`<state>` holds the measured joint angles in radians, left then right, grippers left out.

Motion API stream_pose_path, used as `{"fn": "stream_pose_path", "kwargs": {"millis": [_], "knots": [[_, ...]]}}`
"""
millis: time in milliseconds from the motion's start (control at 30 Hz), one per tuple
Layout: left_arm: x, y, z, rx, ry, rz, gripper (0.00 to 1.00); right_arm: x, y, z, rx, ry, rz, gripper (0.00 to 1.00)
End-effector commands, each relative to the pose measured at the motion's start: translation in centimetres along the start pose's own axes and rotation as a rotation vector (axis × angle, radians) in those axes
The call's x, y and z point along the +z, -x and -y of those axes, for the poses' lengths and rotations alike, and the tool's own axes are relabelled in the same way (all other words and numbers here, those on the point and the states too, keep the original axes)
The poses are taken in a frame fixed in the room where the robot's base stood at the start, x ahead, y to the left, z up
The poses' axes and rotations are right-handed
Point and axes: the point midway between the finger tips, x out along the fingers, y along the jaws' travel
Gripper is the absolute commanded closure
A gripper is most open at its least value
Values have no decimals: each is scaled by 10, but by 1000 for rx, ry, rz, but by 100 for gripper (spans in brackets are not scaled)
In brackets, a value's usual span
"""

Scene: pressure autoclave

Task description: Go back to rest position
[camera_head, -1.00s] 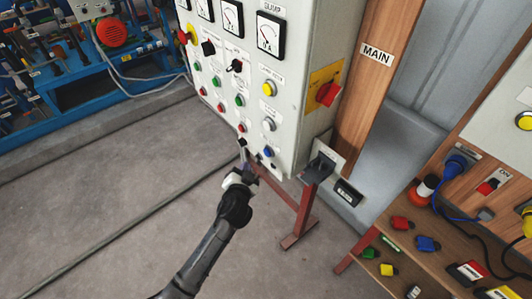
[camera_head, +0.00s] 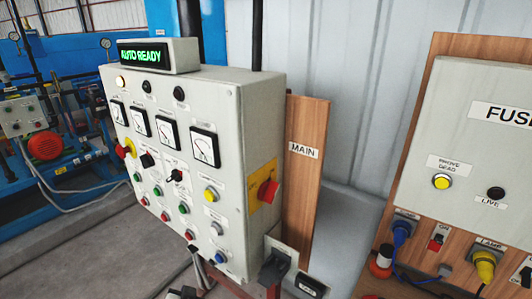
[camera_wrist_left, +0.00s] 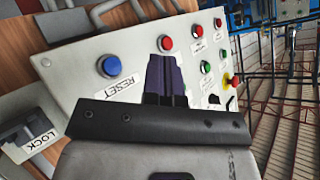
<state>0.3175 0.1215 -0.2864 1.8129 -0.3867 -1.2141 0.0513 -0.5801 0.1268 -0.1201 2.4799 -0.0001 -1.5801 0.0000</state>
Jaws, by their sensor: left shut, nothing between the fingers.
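The grey control panel (camera_head: 225,110) stands left of centre in the head view, with a green AUTO READY display (camera_head: 140,54) on top. Its blue reset button (camera_head: 220,257) is near the lower edge; it also shows in the wrist view (camera_wrist_left: 110,66). My left gripper (camera_head: 197,262) shows only in part at the bottom of the head view, by the panel's lower edge. In the wrist view its dark fingers (camera_wrist_left: 165,75) are together and empty, in front of the panel face, right of the reset button. My right gripper is in neither view.
A red switch (camera_head: 268,191) sticks out from the panel's right side. The lock bracket (camera_head: 275,266) is below it. The fuse board (camera_head: 465,135) with plugs stands at right. Blue machinery (camera_head: 45,145) is at far left. Open floor (camera_head: 95,240) lies left of the panel.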

Motion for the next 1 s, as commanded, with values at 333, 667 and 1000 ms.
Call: {"fn": "stream_pose_path", "kwargs": {"millis": [333, 667, 1000], "knots": [[77, 128, -9, 321, 141, 165, 100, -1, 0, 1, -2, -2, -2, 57], [206, 206, -29, 421, 167, 372, 100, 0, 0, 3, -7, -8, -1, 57], [300, 258, -50, 478, 131, 615, 100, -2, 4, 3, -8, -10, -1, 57]]}}
